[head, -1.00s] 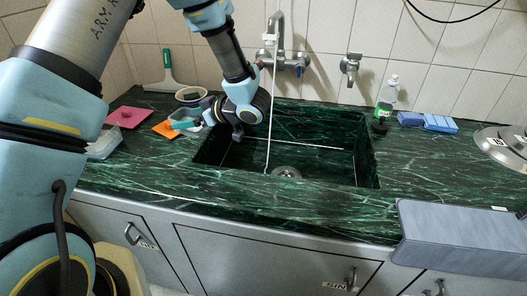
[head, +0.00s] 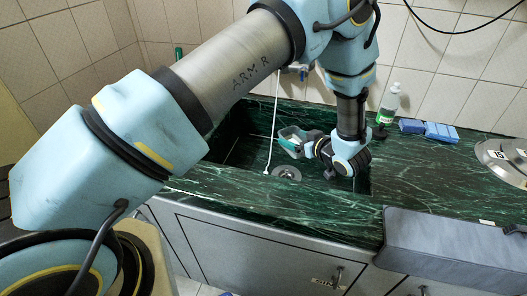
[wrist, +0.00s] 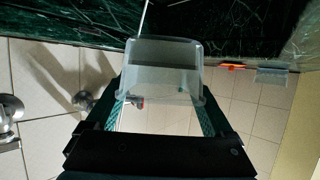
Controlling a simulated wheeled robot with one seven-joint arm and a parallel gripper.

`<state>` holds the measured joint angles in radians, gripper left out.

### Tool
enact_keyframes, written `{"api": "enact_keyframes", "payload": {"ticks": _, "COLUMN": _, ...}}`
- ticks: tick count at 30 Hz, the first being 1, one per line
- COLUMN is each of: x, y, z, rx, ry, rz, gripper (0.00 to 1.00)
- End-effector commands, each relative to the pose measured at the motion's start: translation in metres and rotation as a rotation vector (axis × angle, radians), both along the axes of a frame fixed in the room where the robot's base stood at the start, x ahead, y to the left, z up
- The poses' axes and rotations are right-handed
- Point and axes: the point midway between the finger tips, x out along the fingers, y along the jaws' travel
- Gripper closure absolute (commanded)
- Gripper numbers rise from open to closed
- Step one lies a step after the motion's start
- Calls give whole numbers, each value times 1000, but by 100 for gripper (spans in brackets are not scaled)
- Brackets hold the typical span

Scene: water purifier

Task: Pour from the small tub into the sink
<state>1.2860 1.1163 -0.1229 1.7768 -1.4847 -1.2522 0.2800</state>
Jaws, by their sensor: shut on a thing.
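The small tub (head: 291,139) is a clear, box-shaped container. In the head view it is over the sink, a little above the drain in the picture. My gripper (head: 308,147) is shut on it, coming from the right. In the wrist view the small tub (wrist: 165,70) sits between the teal finger pads, and its contents cannot be made out. The sink (head: 240,153) is a dark green marble basin with a round drain (head: 287,173).
A soap bottle (head: 388,103) and blue sponges (head: 428,130) stand right of the sink. A metal lid (head: 505,155) and a grey padded block (head: 450,245) are further right. A white cord (head: 272,135) hangs into the sink. My arm covers the left counter.

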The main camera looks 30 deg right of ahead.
Motion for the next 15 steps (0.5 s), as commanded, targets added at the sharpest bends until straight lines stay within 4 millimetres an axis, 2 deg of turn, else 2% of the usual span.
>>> {"api": "enact_keyframes", "payload": {"ticks": 6, "x": -10, "y": -9, "z": -3, "rx": 1, "ry": -2, "rz": -30, "gripper": 78}}
{"api": "enact_keyframes", "payload": {"ticks": 15, "x": -10, "y": -10, "z": -3, "rx": 0, "ry": -1, "rz": -30, "gripper": 78}}
